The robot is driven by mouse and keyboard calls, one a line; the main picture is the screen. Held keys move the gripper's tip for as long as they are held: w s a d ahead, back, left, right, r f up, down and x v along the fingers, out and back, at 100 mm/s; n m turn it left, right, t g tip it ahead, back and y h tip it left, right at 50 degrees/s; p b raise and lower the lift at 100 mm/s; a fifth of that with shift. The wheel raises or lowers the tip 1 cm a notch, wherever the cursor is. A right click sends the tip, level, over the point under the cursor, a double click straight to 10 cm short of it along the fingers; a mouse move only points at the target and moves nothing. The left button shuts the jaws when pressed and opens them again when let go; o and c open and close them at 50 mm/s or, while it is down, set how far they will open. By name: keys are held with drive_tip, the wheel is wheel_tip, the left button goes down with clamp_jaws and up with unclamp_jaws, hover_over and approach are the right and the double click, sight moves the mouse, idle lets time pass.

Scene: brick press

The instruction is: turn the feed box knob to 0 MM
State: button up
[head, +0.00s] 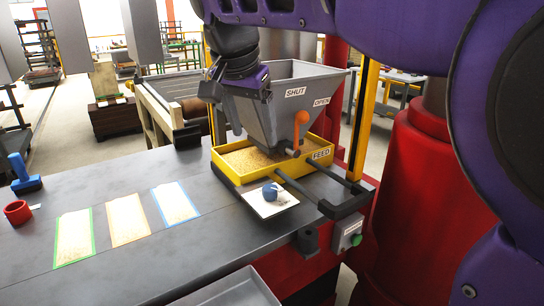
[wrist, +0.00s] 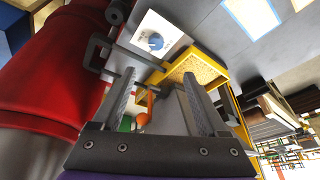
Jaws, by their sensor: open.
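The blue feed box knob (head: 270,192) sits on a white plate (head: 258,207) in front of the yellow feed box (head: 227,172). In the wrist view the knob (wrist: 156,41) shows beyond the fingertips, on its white plate. The plate's marks and the knob's setting are too small to read. The feed box, labelled FEED, holds tan grain. My gripper (wrist: 158,76) is open with nothing between its fingers. In the head view my wrist hangs in front of the grey hopper, above and behind the knob, well apart from it.
The grey hopper (head: 293,84) has SHUT and OPEN labels and an orange lever (head: 300,127). Dark rails (head: 296,187) run beside the knob plate to a dark handle. Several coloured-edged cards lie left; the bench between is clear.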

drive_tip(key=b, duration=0.2)
approach(270, 188)
drive_tip(key=shift+h, duration=0.3)
drive_tip(key=x, duration=0.8)
drive_tip(key=shift+w+a+f, duration=0.2)
drive_tip(key=shift+f, duration=0.1)
clamp_jaws()
